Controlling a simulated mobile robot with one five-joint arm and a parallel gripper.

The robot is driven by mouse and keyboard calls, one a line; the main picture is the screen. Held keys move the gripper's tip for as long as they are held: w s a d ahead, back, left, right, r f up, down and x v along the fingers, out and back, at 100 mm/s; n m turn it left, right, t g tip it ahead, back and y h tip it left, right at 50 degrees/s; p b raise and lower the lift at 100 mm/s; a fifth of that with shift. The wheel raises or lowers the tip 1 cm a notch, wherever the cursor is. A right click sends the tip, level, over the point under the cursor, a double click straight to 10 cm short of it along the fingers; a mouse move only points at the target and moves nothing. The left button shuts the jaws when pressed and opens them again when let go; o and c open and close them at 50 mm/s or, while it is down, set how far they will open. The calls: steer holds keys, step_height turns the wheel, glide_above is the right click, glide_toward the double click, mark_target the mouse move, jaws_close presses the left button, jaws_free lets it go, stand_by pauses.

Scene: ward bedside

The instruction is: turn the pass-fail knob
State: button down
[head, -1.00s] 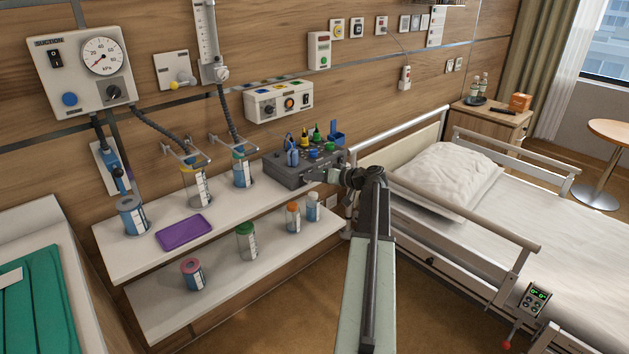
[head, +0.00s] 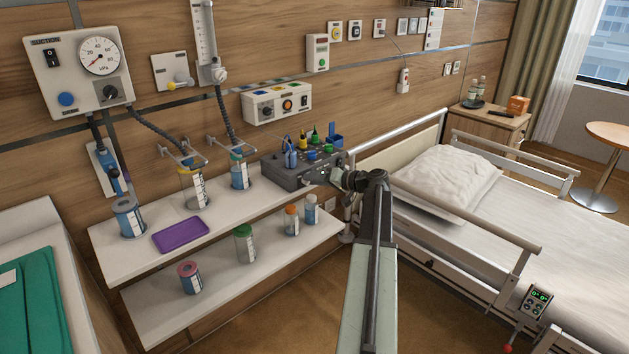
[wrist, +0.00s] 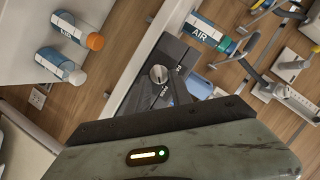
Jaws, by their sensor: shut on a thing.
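A dark grey box (head: 284,177) stands at the right end of the upper shelf, with blue, yellow and green fittings on top. It also shows in the wrist view (wrist: 140,98). My gripper (head: 329,174) is at the right end of the box's front, shut on the knob.
The upper shelf (head: 110,252) carries jars and a purple tray (head: 181,234). Several capped jars stand on the lower shelf. A wall unit (head: 277,103) hangs above the box. The bed rail (head: 465,214) runs close to the right of my arm.

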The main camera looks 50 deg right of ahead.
steer(key=c, duration=1.2)
jaws_free()
steer(key=shift+o, duration=0.2)
steer(key=p+v, duration=0.2)
steer(key=v, duration=0.6)
steer(key=shift+a, duration=0.1)
